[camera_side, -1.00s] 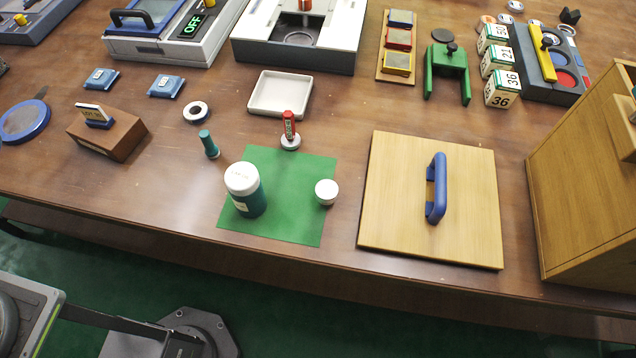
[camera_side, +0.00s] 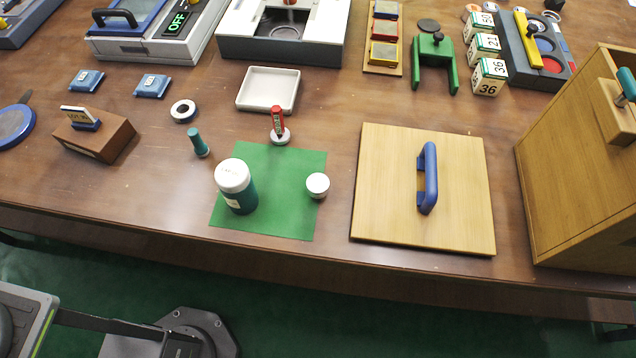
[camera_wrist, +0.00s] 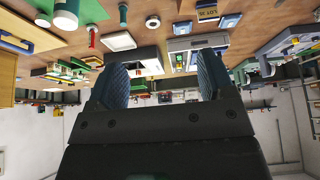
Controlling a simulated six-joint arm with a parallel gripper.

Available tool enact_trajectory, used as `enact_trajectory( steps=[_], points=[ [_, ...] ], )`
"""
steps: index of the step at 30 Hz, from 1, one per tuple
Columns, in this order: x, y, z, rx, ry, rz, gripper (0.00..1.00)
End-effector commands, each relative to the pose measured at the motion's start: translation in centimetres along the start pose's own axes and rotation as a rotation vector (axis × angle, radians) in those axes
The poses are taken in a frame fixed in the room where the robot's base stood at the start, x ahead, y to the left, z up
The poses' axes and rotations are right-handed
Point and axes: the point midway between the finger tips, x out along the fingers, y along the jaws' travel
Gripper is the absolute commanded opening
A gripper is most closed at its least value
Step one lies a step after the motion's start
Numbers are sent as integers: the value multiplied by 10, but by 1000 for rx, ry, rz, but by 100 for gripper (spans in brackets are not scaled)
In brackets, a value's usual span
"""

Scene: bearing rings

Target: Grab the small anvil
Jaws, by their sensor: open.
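I cannot make out a clear anvil. A small dark block (camera_side: 553,5) at the top right edge of the side view, behind the yellow-barred grey box, is cut by the frame, and its shape is too small to be sure of. My gripper (camera_wrist: 161,62) shows only in the wrist view. Its two blue-grey ribbed fingers stand apart, with nothing held between them. My gripper does not show in the side view.
A green mat (camera_side: 302,165) carries a teal jar (camera_side: 236,188) and a white-lidded pot (camera_side: 317,185). A wooden board with a blue handle (camera_side: 428,180) lies to its right, then a wooden cabinet (camera_side: 570,180). A green arch (camera_side: 434,62) stands behind.

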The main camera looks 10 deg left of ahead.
Motion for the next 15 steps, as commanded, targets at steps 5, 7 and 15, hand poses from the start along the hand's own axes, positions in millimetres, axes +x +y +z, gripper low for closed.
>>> enact_trajectory(
  steps=[5, 7, 15],
  points=[
    [0, 0, 0, 0, 0, 0, 76],
    [0, 1, -2, 6, -2, 1, 76],
    [1, 32, -56, 220, -75, 57, 76]
  ],
)
